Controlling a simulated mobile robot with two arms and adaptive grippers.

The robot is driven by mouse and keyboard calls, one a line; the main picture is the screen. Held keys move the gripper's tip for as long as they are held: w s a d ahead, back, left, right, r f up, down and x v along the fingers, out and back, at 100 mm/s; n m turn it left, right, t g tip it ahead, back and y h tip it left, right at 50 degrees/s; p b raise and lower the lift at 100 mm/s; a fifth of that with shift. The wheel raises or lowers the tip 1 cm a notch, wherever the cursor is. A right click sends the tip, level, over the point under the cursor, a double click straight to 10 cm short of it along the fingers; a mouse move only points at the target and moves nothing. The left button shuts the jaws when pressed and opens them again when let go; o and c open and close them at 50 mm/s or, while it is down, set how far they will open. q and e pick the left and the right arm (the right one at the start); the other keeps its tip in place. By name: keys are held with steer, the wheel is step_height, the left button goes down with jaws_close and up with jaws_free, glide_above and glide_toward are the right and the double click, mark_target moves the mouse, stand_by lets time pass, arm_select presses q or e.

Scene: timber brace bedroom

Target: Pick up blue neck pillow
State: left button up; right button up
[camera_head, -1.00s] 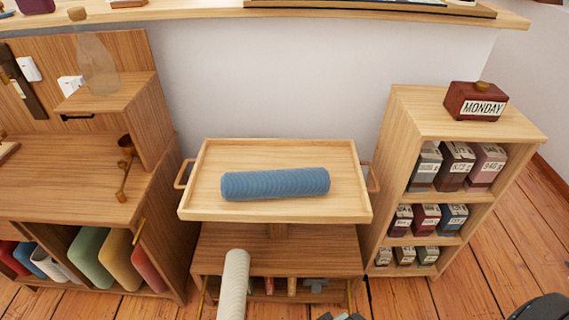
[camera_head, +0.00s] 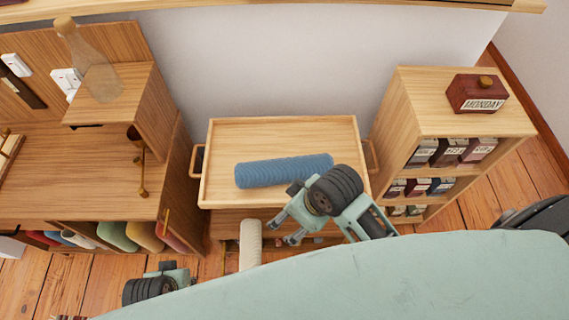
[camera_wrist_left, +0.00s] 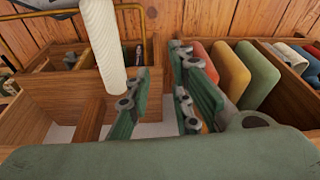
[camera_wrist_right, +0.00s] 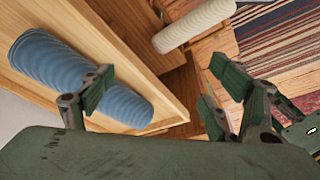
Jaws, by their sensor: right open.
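The blue neck pillow (camera_head: 270,171) is a ribbed blue roll lying on its side in the wooden tray (camera_head: 225,138). It also shows at the left of the right wrist view (camera_wrist_right: 70,75). My right gripper (camera_head: 283,231) is open and empty, in front of the tray's near edge and close to the pillow's right end. In the right wrist view, one finger overlaps the pillow in the picture; contact cannot be told.
A white roll (camera_head: 250,245) stands out in front of the tray. A desk with a glass bottle (camera_head: 97,75) is at the left. A shelf with boxes (camera_head: 450,152) and a MONDAY block (camera_head: 477,94) is at the right.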

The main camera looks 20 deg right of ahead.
arm_select(q)
step_height(320, 180, down, 11)
steer(key=s, duration=0.3)
arm_select(e)
steer(key=w+a+f+n+g, duration=0.1)
steer(key=w+a+n, duration=0.2)
steer(key=w+n, duration=0.15)
steer(key=n+g+h, duration=0.2)
steer(key=n, duration=0.3)
glide_toward(285, 170)
steer(key=shift+m, duration=0.25)
steer(key=f, duration=0.3)
steer(key=w+f, duration=0.1)
steer(key=f, duration=0.1)
steer(key=shift+a+f, duration=0.15)
steer(key=shift+a, duration=0.15)
steer(key=shift+w+d, duration=0.2)
steer(key=shift+d, duration=0.05)
steer(key=shift+f, duration=0.35)
step_height(285, 170, down, 7)
steer(key=shift+d, duration=0.15)
arm_select(q)
steer(key=s+a+f+g, duration=0.1)
steer(key=s+a+f, duration=0.2)
steer(key=s+f, duration=1.4)
steer(key=shift+a+g, duration=0.2)
steer(key=shift+g, duration=0.2)
arm_select(e)
steer(key=shift+c, duration=0.3)
